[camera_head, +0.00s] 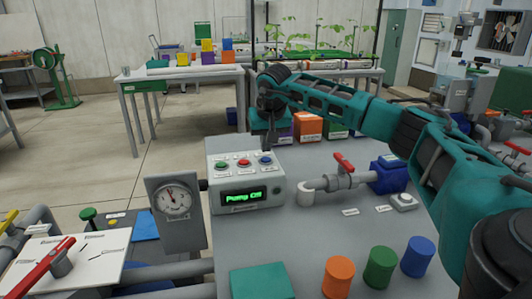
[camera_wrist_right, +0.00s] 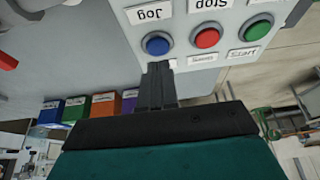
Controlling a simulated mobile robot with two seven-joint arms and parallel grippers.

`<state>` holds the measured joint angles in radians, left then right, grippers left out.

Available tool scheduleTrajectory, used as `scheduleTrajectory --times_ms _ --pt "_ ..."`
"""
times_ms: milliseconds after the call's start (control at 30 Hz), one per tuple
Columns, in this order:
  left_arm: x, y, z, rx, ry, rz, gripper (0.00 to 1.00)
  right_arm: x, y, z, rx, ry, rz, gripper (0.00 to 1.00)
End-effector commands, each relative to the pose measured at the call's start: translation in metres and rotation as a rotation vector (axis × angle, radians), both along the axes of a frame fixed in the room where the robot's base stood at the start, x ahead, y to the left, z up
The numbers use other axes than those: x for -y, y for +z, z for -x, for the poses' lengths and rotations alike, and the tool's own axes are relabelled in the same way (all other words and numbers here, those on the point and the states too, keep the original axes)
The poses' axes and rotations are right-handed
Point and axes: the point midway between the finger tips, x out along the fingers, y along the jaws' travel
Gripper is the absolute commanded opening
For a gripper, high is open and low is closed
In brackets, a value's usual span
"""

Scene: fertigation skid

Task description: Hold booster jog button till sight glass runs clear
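The booster control box (camera_head: 246,203) is pale grey with green, red and blue buttons on top. Its display (camera_head: 243,196) reads "Pump Off" in green. The blue jog button (camera_head: 265,160) is the rightmost in the head view. In the right wrist view the blue button (camera_wrist_right: 157,44) sits by an upside-down "Jog" label. My right gripper (camera_head: 268,147) points down just above it; its fingers (camera_wrist_right: 156,68) are together with nothing between them. Fingertips and button look very close; I cannot tell whether they touch. I cannot make out a sight glass. My left gripper is out of view.
A gauge (camera_head: 173,200) stands left of the box. A pipe with a red-handled valve (camera_head: 343,162) and a blue block (camera_head: 388,175) lie right. Orange (camera_head: 338,277), green (camera_head: 380,267) and blue (camera_head: 417,256) cylinders stand in front.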

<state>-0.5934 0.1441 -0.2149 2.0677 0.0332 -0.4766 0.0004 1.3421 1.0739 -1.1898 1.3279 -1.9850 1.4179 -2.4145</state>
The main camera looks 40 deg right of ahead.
Motion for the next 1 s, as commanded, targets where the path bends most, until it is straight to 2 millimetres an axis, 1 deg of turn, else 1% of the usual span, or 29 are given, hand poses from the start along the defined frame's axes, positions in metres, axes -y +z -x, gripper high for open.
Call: scheduleTrajectory --times_ms 33,167,500,633,1000 --pt "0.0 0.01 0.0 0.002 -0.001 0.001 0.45 0.0 0.009 0.0 0.0 0.0 0.0 0.0" --pt "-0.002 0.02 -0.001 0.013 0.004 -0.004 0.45 0.0 0.019 0.0 0.0 0.0 -0.001 0.0" --pt "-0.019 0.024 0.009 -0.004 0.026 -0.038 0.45 0.0 0.046 0.0 0.001 0.0 0.0 0.0" --pt "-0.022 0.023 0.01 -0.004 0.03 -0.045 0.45 0.0 0.05 0.0 0.001 0.0 0.0 0.0" --pt "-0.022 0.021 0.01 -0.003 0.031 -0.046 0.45 0.0 0.049 0.0 0.001 0.0 0.0 0.0"
